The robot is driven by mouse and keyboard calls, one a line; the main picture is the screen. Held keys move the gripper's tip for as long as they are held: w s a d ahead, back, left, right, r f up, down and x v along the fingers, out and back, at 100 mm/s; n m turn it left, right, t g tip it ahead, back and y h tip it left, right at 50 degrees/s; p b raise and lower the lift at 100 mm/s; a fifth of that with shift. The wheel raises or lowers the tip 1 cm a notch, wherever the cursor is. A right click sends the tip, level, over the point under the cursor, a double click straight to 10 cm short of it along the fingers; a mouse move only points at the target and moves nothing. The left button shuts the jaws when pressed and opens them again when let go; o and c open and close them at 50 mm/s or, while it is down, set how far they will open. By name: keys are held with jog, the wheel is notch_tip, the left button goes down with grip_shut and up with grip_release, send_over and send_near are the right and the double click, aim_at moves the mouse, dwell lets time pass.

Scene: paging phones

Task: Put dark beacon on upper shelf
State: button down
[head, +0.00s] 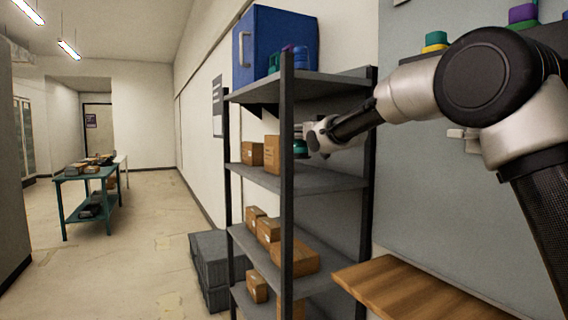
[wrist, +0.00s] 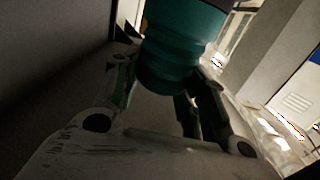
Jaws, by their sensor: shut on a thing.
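My gripper (head: 309,142) is shut on a teal-green beacon with a dark lower band (head: 300,147). It holds the beacon at the shelving rack, below the top board (head: 330,84) and above the second board (head: 330,181). In the wrist view the beacon (wrist: 178,45) is gripped between the fingers (wrist: 165,95), its far end cut off by the picture edge. Whether the beacon touches the second board cannot be told. On the top board stand a green beacon (head: 274,63) and a purple-blue one (head: 297,53), partly behind the rack post.
Cardboard boxes (head: 271,155) stand on the second board, left of my gripper, with more below. A wooden surface (head: 415,293) juts out at lower right. Grey crates (head: 212,262) stand beside the rack.

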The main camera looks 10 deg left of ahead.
aim_at(303, 154)
notch_tip(303, 154, down, 7)
jog(key=shift+s+f, duration=0.1)
jog(key=shift+f, duration=0.1)
dwell(0.3)
jog(key=c, duration=0.8)
grip_release()
jog(key=shift+f, duration=0.15)
